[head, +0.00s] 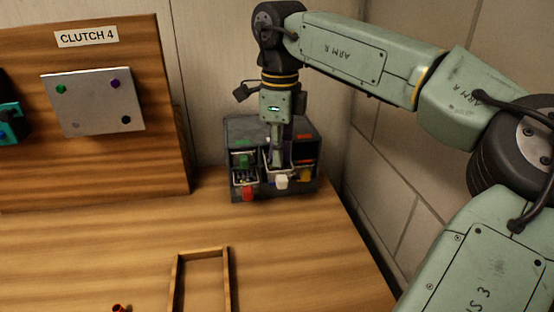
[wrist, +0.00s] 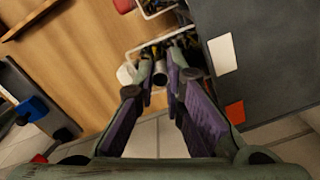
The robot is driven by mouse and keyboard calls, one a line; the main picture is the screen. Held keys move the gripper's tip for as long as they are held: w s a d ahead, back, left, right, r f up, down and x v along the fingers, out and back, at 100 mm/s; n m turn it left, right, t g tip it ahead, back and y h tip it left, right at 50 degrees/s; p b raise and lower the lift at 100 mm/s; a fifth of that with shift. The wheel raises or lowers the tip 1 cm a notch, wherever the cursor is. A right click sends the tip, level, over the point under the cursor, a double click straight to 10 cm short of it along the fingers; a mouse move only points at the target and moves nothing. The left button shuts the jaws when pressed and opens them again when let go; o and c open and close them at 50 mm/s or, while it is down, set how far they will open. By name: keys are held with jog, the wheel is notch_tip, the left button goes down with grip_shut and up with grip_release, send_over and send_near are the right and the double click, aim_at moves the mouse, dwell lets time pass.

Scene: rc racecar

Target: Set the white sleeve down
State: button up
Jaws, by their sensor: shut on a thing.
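My gripper (head: 277,157) points down at the front of the dark drawer cabinet (head: 236,132), over the pulled-out middle drawer with a white knob (head: 281,182). In the wrist view my gripper (wrist: 165,82) has its purple-padded fingers closed in around a small pale cylinder, the white sleeve (wrist: 160,76). The sleeve is at the fingertips, above or inside the open wire-rimmed drawer (wrist: 135,50), among dark and yellowish small parts. I cannot tell whether it touches them. The head view does not show the sleeve.
A red-knobbed drawer (head: 248,194) and a yellow-knobbed one (head: 305,175) flank the middle drawer. A wooden frame (head: 228,280) lies on the bench in front, with a small red part (head: 119,308) left of it. The CLUTCH 4 board (head: 160,100) stands left. The bench between is clear.

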aim_at(277, 168)
jog(key=shift+s+a+f+g+b, duration=0.15)
jog(key=shift+s+f, duration=0.15)
jog(key=shift+f, duration=0.55)
jog(key=shift+s+d+f+g+b, duration=0.15)
jog(key=shift+s+f, duration=0.1)
jog(key=shift+f, duration=0.55)
jog(key=o, duration=0.3)
jog(key=shift+a, duration=0.1)
jog(key=shift+o, duration=0.4)
jog(key=shift+w+f, duration=0.3)
jog(key=shift+r, duration=0.2)
notch_tip(277, 168, up, 13)
jog(key=p, duration=0.1)
jog(key=shift+w+r+p, duration=0.2)
jog(key=shift+w+p, duration=0.1)
jog(key=shift+w, duration=0.1)
